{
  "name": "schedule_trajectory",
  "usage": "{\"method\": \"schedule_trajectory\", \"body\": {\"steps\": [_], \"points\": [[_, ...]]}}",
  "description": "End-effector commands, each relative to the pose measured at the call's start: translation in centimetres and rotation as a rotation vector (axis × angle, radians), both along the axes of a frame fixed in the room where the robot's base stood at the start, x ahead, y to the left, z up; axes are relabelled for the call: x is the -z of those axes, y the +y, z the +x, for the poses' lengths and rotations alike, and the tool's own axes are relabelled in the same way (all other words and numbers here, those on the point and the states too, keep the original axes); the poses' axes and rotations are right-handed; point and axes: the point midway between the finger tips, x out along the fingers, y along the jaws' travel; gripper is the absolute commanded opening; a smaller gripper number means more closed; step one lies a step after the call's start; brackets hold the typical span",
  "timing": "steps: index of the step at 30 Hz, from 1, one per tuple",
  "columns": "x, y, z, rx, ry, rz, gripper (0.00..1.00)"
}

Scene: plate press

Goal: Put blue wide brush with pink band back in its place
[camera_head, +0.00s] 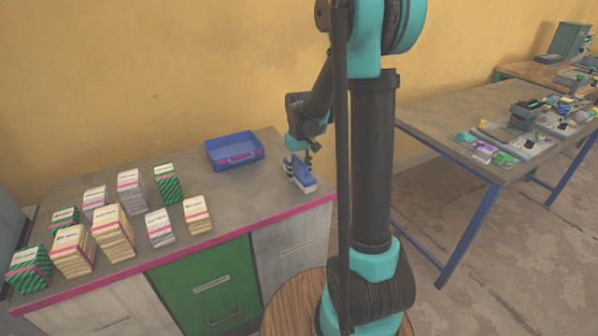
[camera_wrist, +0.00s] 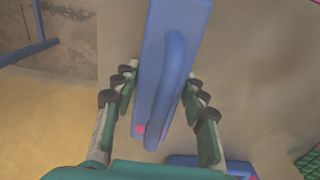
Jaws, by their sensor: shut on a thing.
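The blue wide brush (camera_head: 302,173) is at the right end of the grey counter, with pale bristles underneath. In the wrist view the brush (camera_wrist: 152,65) shows its long blue back, a raised blue handle and a small pink patch near its lower end. My gripper (camera_wrist: 161,80) has its fingers on both sides of the brush and is shut on it. In the head view my gripper (camera_head: 300,154) is above the counter. I cannot tell whether the bristles touch the counter. A blue tray (camera_head: 235,158) with a pink-marked front stands left of the brush.
Several stacks of banded cards or packs (camera_head: 112,235) fill the counter's left half. The counter top (camera_head: 245,193) is clear in front of the tray. A pink edge (camera_head: 235,232) runs along its front. A cluttered workbench (camera_head: 450,130) stands at right.

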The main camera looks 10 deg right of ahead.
Motion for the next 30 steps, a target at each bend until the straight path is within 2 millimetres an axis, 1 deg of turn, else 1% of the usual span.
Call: {"method": "schedule_trajectory", "body": {"steps": [1,2,6,7,15,19,23,30], "points": [[0.1,0.0,0.0,0.0,0.0,0.0,0.11],[0.2,0.0,0.0,0.0,0.0,0.0,0.43],[0.1,0.0,0.0,0.0,0.0,0.0,0.61],[0.1,0.0,0.0,0.0,0.0,0.0,0.63],[0.1,0.0,0.0,0.0,0.0,0.0,0.63],[-0.6,0.0,0.0,0.0,0.0,0.0,0.63],[-2.4,0.0,0.0,0.0,0.0,0.0,0.63],[-7.2,0.0,0.0,0.0,0.0,0.0,0.63]]}}
